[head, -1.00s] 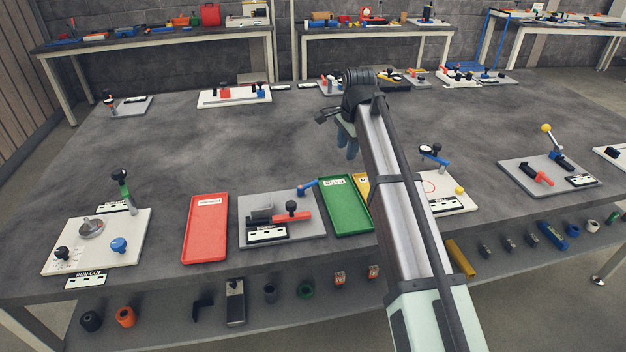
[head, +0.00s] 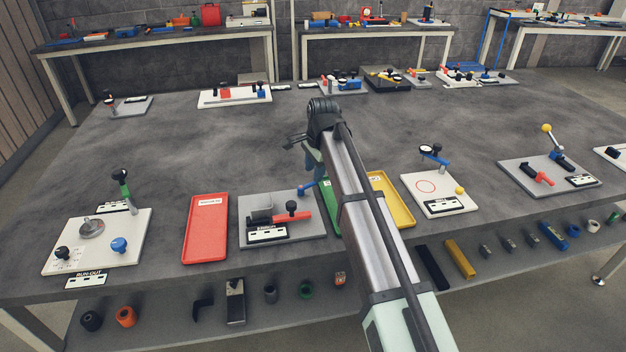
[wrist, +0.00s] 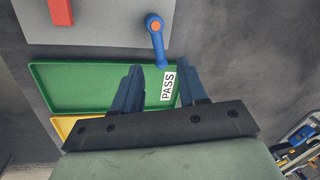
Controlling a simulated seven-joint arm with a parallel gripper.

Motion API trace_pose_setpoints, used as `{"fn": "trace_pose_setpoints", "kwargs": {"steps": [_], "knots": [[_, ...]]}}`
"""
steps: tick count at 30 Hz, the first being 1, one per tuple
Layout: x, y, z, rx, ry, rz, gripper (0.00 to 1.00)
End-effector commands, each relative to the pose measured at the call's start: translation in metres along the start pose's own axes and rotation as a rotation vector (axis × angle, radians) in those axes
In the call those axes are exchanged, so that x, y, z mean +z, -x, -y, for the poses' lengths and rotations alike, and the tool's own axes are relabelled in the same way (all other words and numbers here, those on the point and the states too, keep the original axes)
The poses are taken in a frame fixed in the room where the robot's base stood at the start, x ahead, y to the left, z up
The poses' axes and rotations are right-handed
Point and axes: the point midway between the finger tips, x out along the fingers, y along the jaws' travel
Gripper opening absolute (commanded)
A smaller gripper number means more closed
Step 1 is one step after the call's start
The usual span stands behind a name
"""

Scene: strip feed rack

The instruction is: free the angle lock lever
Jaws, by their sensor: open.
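A blue lever (head: 307,187) with a round end sits at the right back corner of a grey plate (head: 315,231) that also bears a red bar. No readable label marks it as the angle lock lever. In the wrist view the lever (wrist: 157,42) has an orange hub, and its free arm points toward my gripper (wrist: 160,75). My gripper is open, its blue fingers pointing down and apart on either side of the lever's line, with nothing held. In the head view my gripper (head: 312,165) is just behind the lever. I cannot tell its height above it.
A green tray (wrist: 45,75) marked PASS lies beside the plate, partly under my gripper and arm. A yellow tray (head: 402,218) is to its right and a red tray (head: 205,245) to the plate's left.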

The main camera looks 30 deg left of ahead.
Motion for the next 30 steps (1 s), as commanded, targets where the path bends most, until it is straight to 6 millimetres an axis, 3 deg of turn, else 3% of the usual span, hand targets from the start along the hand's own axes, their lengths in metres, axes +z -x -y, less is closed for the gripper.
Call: {"fn": "trace_pose_setpoints", "kwargs": {"steps": [3,9,22,30], "knots": [[0.0,-0.019,0.0,0.001,0.0,0.0,0.42],[0.0,-0.038,0.0,0.0,0.0,0.0,0.42],[0.0,-0.046,0.0,-0.001,0.0,0.0,0.42],[0.0,-0.046,0.0,-0.001,0.0,0.0,0.18]]}}
